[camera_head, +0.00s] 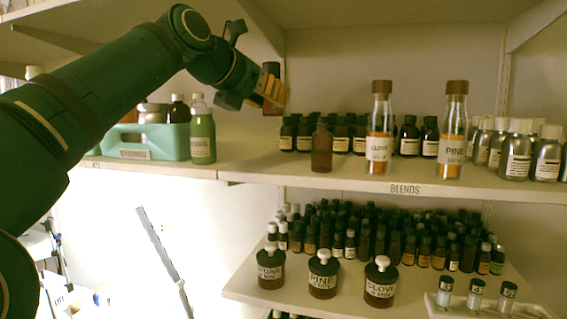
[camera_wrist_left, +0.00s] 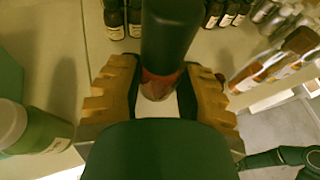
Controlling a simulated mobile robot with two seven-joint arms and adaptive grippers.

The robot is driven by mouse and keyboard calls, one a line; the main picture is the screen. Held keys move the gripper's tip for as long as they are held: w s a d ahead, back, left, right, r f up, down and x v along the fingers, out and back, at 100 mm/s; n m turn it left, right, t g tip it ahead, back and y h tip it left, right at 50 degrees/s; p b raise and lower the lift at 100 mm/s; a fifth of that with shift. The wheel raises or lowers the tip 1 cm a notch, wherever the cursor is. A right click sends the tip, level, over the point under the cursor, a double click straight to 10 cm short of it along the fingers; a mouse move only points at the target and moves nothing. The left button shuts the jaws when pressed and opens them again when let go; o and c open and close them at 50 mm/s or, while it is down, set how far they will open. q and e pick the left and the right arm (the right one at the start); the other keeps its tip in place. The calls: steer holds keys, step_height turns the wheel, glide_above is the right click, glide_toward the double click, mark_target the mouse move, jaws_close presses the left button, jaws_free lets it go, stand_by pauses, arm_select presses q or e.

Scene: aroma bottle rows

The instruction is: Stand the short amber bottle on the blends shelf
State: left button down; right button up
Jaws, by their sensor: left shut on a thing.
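My left gripper (camera_head: 271,88) is shut on the short amber bottle (camera_head: 272,108), which has a dark cap and looks about upright. It hangs in the air above the left part of the blends shelf (camera_head: 352,184), clear of the board. The yellow fingers hide the bottle's middle. In the left wrist view my left gripper (camera_wrist_left: 166,88) has its fingers on both sides of the bottle, whose dark upper part (camera_wrist_left: 168,38) fills the top middle. My right gripper is out of view.
Another amber bottle (camera_head: 321,150) stands on the blends shelf, with the clove bottle (camera_head: 379,140) and pine bottle (camera_head: 451,142) to its right. Dark bottles line the back. A green bottle (camera_head: 202,138) and mint caddy (camera_head: 165,143) stand left. Bare board lies left of the amber bottle.

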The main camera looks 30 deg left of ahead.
arm_select(q)
glide_above(267, 169)
step_height(267, 169, down, 5)
steer(key=shift+w+f, duration=0.25)
steer(key=shift+f, duration=2.15)
steer(key=c, duration=0.6)
jaws_free()
steer(key=shift+f, duration=0.1)
steer(key=v, duration=1.2)
steer(key=shift+s+a+b, duration=0.1)
steer(key=shift+s+b, duration=0.05)
steer(key=shift+b, duration=0.25)
